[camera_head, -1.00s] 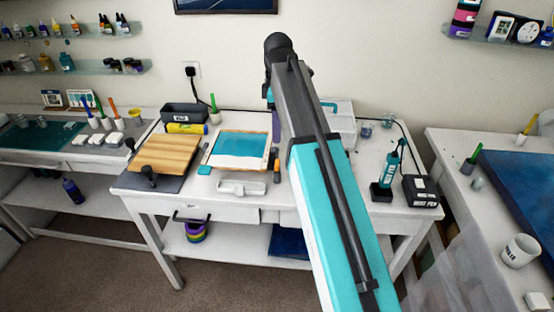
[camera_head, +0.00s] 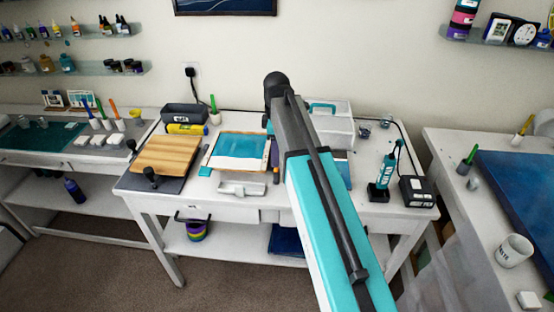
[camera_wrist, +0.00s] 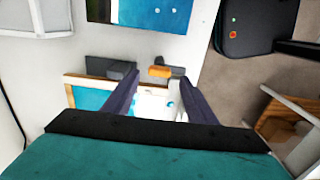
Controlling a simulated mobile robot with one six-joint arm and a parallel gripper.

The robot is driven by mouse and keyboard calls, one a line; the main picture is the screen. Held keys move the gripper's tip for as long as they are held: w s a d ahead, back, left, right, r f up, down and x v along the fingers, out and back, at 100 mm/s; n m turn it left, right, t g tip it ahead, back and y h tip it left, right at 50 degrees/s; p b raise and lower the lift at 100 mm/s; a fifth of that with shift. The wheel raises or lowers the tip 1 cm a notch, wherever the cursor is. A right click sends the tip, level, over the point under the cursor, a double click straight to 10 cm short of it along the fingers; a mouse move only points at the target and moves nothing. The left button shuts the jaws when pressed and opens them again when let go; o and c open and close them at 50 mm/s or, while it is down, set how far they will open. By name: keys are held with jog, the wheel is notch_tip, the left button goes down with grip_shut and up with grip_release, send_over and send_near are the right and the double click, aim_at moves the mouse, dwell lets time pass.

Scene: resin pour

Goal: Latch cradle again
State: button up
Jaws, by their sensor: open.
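A wood-edged frame with a teal panel (camera_head: 240,145) lies on the middle table; I take it to be the cradle. Its corner also shows in the wrist view (camera_wrist: 90,94). A small dark piece with orange (camera_head: 276,176) stands at its right side in the head view. In the wrist view an orange piece (camera_wrist: 166,72) on a dark grey block lies just beyond my fingertips. My gripper (camera_wrist: 158,82) is open and empty, its two dark fingers apart over a pale surface. I cannot tell whether the latch is closed.
A wooden board (camera_head: 166,153) lies left of the frame, and a white tray (camera_head: 242,189) in front. A teal-handled white box (camera_head: 335,128) stands behind my arm. A teal tool (camera_head: 384,176) and black box (camera_head: 417,191) stand at the right end.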

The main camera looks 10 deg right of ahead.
aim_at(276, 172)
jog(key=shift+f+p, duration=0.6)
jog(key=shift+f, duration=1.55)
jog(key=shift+c, duration=0.6)
jog(key=c, duration=1)
jog(key=shift+o, duration=0.2)
